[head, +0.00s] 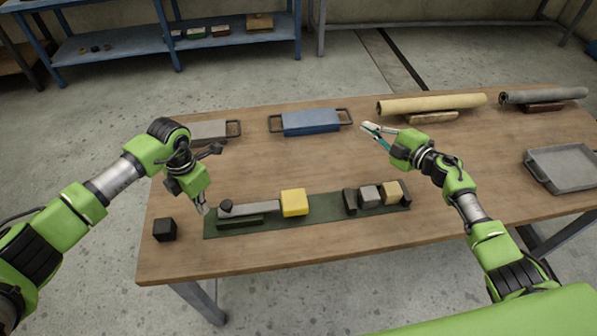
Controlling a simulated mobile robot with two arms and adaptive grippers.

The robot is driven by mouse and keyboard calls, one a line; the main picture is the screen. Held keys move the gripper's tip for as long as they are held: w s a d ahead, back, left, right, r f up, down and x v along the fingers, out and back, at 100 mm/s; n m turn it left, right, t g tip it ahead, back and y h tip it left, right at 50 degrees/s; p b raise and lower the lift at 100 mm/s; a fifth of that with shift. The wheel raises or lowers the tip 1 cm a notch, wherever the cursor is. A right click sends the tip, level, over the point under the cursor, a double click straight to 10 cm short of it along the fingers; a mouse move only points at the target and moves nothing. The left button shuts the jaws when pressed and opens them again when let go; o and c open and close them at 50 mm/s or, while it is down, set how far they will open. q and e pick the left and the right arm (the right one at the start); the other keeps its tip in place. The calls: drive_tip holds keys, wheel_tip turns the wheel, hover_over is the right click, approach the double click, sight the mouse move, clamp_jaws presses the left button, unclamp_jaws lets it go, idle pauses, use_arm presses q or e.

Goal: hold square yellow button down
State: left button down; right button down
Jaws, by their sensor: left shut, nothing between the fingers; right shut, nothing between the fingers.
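The square yellow button (294,202) is a yellow block on a dark green base strip (270,226) near the front of the wooden table. My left gripper (203,209) is shut and empty, pointing down over the left end of the strip, left of the yellow button and apart from it. My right gripper (367,131) is shut and empty, pointing left above the table, behind and to the right of the button. Nothing touches the top of the button as far as I can see.
A grey bar with a black knob (226,205) lies left of the button. Small blocks (369,194) sit at its right. A black cube (164,230) stands front left. A blue tray (310,122), rolls (431,104) and a grey tray (562,168) lie farther off.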

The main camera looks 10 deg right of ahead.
drive_tip(key=s+a+r+n+g+y, duration=0.1)
drive_tip(key=s+a+n+g+y, duration=0.15)
drive_tip(key=a, duration=0.55)
drive_tip(key=s+a+r+n+g+y, duration=0.15)
drive_tip(key=a+n+g, duration=0.25)
drive_tip(key=a, duration=0.4)
drive_tip(key=s+a+n+g+y, duration=0.1)
drive_tip(key=s+a+n+g, duration=0.2)
drive_tip(key=a, duration=0.6)
drive_tip(key=s+n+g+h, duration=0.1)
drive_tip(key=s+n+h, duration=0.1)
drive_tip(key=h, duration=0.1)
drive_tip(key=s+a+f+n+g+h, duration=0.1)
drive_tip(key=s+n+g+h, duration=0.1)
drive_tip(key=h, duration=0.1)
drive_tip(key=s+a+n+g+h, duration=0.1)
drive_tip(key=s+n+g+h, duration=0.1)
drive_tip(key=s, duration=0.1)
drive_tip(key=shift+s+f+n+h, duration=0.1)
drive_tip(key=shift+f+n+h, duration=0.25)
drive_tip(key=shift+h, duration=0.05)
drive_tip(key=shift+s+d+f+t+h, duration=0.1)
drive_tip(key=shift+d+f+t+h, duration=0.15)
drive_tip(key=shift+d+f+h, duration=1.55)
drive_tip(key=shift+d, duration=0.1)
